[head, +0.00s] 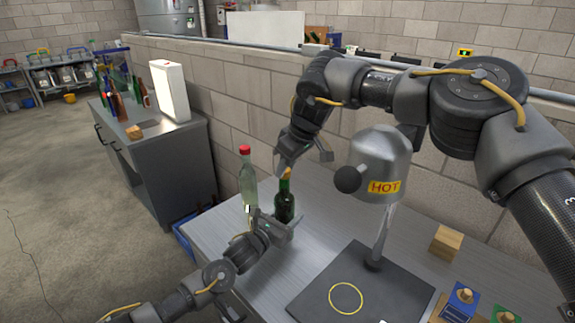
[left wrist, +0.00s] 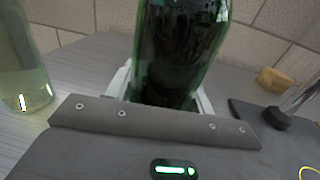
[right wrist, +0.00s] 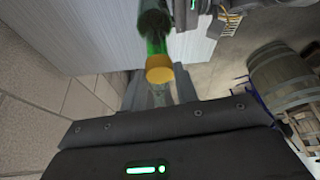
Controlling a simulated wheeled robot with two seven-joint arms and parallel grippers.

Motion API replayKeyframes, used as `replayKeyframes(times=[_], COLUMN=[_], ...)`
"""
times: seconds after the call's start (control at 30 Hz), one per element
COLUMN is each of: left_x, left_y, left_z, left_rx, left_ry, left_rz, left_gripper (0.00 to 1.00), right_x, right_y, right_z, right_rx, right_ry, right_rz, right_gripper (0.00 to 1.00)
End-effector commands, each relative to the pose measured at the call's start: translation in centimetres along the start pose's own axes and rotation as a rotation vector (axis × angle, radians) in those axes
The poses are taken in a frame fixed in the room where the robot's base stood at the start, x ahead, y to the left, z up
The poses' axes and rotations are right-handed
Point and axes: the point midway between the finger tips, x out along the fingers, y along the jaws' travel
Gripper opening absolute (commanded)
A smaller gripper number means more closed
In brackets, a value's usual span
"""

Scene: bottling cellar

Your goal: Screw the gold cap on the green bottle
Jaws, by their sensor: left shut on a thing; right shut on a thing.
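The green bottle (head: 284,204) stands upright on the steel table. My left gripper (head: 280,226) is shut around its lower body, and the left wrist view shows the dark green glass (left wrist: 180,50) between the jaws. The gold cap (head: 287,172) is at the top of the bottle's neck. My right gripper (head: 292,168) comes from above and is shut on the cap. In the right wrist view the gold cap (right wrist: 160,70) lies between the fingers, in line with the green neck (right wrist: 154,40). I cannot tell whether the cap is seated on the thread.
A clear bottle with a red cap (head: 248,180) stands close to the left. A grey device marked HOT (head: 380,165) rises from a dark plate (head: 310,297) with a yellow ring at right. A wooden block (head: 447,242) lies beyond it. A side cabinet (head: 165,155) holds several bottles.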

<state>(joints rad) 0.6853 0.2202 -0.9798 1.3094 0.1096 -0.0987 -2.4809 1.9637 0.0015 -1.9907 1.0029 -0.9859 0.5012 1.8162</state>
Motion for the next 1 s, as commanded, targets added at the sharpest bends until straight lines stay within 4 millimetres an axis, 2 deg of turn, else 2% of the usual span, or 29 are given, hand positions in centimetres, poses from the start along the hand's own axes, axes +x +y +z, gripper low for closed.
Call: replayKeyframes(times=[0.23,0.27,0.43,0.73,1.0], left_x=[0.1,0.1,0.1,0.1,0.0], left_y=[-0.1,-0.1,-0.1,-0.1,0.0], left_z=[0.2,0.2,0.2,0.2,0.2], left_rx=[0.001,0.001,0.000,0.000,0.000], left_ry=[-0.003,-0.003,-0.003,-0.003,-0.003], left_rz=[-0.003,-0.003,-0.002,-0.001,0.000], left_gripper=[0.00,0.00,0.00,0.00,0.00], right_x=[-0.1,-0.1,-0.1,-0.3,-3.3], right_y=[0.0,0.0,0.0,0.0,0.0], right_z=[0.0,0.0,0.0,-0.1,-1.4], right_rx=[0.007,0.007,0.007,0.006,0.006], right_ry=[0.001,0.001,0.000,0.000,0.000], right_rz=[0.004,0.004,0.004,0.004,0.004], right_gripper=[0.09,0.31,0.52,0.52,0.52])
